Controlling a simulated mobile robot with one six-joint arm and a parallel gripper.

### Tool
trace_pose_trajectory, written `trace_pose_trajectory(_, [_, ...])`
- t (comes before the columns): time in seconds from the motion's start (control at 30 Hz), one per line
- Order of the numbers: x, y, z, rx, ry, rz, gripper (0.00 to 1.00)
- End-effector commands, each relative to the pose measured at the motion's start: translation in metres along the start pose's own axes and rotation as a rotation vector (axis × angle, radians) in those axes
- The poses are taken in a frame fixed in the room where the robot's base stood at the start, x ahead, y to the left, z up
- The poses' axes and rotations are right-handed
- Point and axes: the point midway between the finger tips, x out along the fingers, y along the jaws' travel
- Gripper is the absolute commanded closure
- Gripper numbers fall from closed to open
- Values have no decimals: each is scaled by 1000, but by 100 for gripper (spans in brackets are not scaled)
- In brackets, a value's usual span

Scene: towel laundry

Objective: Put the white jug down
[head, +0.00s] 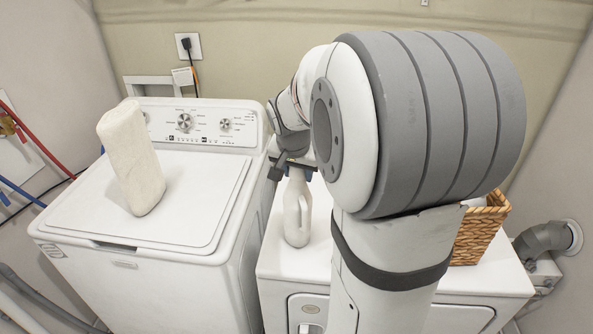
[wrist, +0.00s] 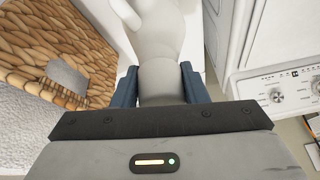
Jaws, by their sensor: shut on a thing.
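The white jug (head: 297,213) is upright over the front left part of the white dryer top (head: 325,262). Its base is at or very near that surface; I cannot tell whether it touches. My gripper (head: 295,170) is shut on the jug's narrow upper part from above. In the wrist view, the blue-grey fingers of my gripper (wrist: 160,88) lie on both sides of the jug's neck (wrist: 160,70). The jug's body and handle (wrist: 125,12) extend away toward the top of that view. The jug's top is partly hidden by the gripper.
A wicker basket (head: 478,235) stands on the dryer's right side, partly behind my arm. The white washer (head: 215,190) is to the left, with a pale folded towel (head: 135,160) on its lid. My arm hides the dryer's middle.

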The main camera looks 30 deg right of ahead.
Motion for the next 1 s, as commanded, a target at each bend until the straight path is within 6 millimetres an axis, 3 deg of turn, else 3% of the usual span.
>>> trace_pose_trajectory(0.27, [2,0,0,1,3,-1,100])
trace_pose_trajectory(0.3, [2,0,1,1,0,0,58])
trace_pose_trajectory(0.53, [2,1,1,1,-1,1,39])
trace_pose_trajectory(0.83, [-1,1,-1,2,0,1,39])
trace_pose_trajectory(1.0, [-20,0,-1,3,3,-1,39])
